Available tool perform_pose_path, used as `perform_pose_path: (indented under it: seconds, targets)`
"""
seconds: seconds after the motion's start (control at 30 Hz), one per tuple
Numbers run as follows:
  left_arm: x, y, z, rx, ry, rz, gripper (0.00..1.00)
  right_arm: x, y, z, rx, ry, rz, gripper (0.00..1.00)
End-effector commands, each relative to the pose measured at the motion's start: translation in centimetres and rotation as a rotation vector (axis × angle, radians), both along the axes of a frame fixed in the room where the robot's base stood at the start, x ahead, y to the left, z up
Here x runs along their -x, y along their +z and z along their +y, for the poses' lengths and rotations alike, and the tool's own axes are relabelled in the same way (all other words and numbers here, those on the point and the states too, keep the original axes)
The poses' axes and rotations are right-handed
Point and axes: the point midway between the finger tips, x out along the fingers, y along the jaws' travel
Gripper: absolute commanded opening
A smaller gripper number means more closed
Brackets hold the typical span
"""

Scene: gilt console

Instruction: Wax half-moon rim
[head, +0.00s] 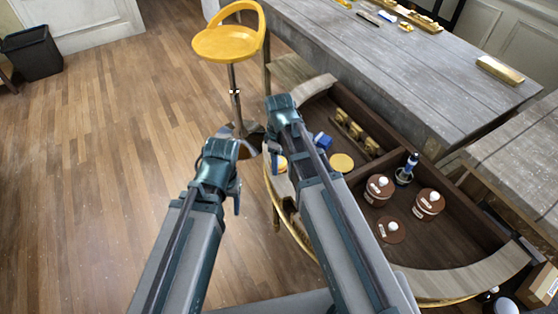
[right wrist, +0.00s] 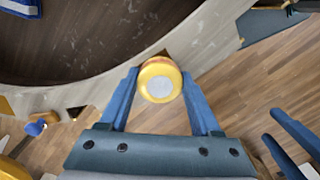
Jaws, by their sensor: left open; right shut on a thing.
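The half-moon console has a pale curved rim (head: 478,273) around a dark recessed top; the rim also crosses the right wrist view (right wrist: 105,88). My right gripper (head: 275,150) is at the rim's left part. In the right wrist view its fingers (right wrist: 160,76) are shut on a round yellow applicator with a pale grey disc on its end (right wrist: 158,88). The applicator is at the rim's outer edge; I cannot tell whether it touches. My left gripper (head: 238,180) is open and empty, left of the console, over the floor.
In the recess are a yellow disc (head: 341,162), a blue block (head: 322,140), a blue bottle (head: 406,168) and brown lidded tins (head: 429,204). A yellow stool (head: 228,42) stands behind. A grey table (head: 400,70) adjoins the console.

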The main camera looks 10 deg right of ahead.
Motion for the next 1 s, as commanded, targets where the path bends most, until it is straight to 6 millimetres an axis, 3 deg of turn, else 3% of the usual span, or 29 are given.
perform_pose_path:
  seconds: [0.53,1.0]
  targets:
    - [0.0,5.5,0.0,0.0,0.0,0.0,0.62,0.0,5.5,0.0,0.0,0.0,0.0,0.2]
    - [0.0,6.0,0.0,0.0,0.0,0.0,0.62,0.0,6.0,0.0,0.0,0.0,0.0,0.2]
